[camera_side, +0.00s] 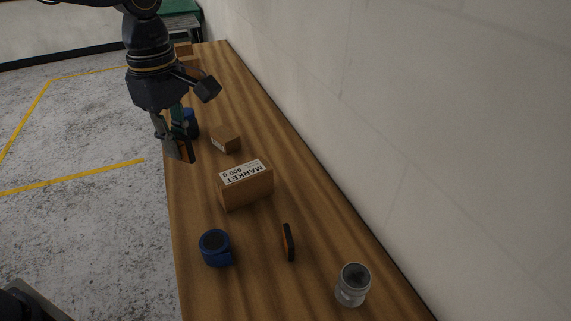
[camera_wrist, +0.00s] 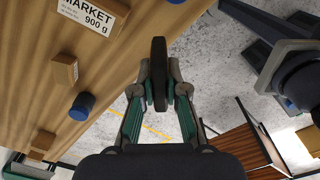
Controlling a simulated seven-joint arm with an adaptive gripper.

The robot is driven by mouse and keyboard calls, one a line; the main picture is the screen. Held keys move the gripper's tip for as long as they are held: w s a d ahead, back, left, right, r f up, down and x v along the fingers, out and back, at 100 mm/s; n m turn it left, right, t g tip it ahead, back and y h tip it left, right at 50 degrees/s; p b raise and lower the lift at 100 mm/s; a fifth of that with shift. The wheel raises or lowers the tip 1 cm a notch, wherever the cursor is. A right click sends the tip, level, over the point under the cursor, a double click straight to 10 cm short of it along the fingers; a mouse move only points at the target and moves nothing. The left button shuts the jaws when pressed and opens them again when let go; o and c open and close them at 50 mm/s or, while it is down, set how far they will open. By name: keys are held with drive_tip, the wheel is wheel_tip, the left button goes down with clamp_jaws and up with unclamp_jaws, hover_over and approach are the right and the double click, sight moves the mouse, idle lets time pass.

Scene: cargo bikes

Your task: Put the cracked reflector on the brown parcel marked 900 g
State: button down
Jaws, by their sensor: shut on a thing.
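The brown parcel (camera_side: 247,194) lies on the wooden bench, its white label reading MARKET 900 g. It also shows at the top left of the wrist view (camera_wrist: 85,29). Nothing lies on its top. My gripper (camera_side: 174,149) is shut on a thin dark-edged reflector with an orange-brown face (camera_side: 186,151). In the wrist view the reflector (camera_wrist: 159,70) stands edge-on between the fingers (camera_wrist: 160,92). I hold it above the bench's left edge, apart from the parcel. Another black and orange reflector (camera_side: 288,242) stands on the bench. I cannot make out a crack on either one.
A blue mug (camera_side: 214,248) and a grey metal cup (camera_side: 352,285) stand at the near end. A small brown box (camera_side: 226,140) and a blue object (camera_side: 191,123) are beyond the parcel. Another small box (camera_side: 184,49) is far back. A wall borders the bench's right side.

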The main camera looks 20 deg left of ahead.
drive_tip(key=w+d+f, duration=0.2)
drive_tip(key=w+f, duration=0.3)
drive_tip(key=w, duration=0.5)
hover_over(243, 172)
drive_tip(key=f, duration=0.4)
drive_tip(key=shift+s+a+f, duration=0.15)
drive_tip(key=shift+s+f, duration=0.05)
drive_tip(key=shift+s, duration=0.05)
drive_tip(key=shift+w+f, duration=0.3)
drive_tip(key=shift+f, duration=1.55)
drive_tip(key=shift+f, duration=0.1)
drive_tip(key=c, duration=1.2)
unclamp_jaws()
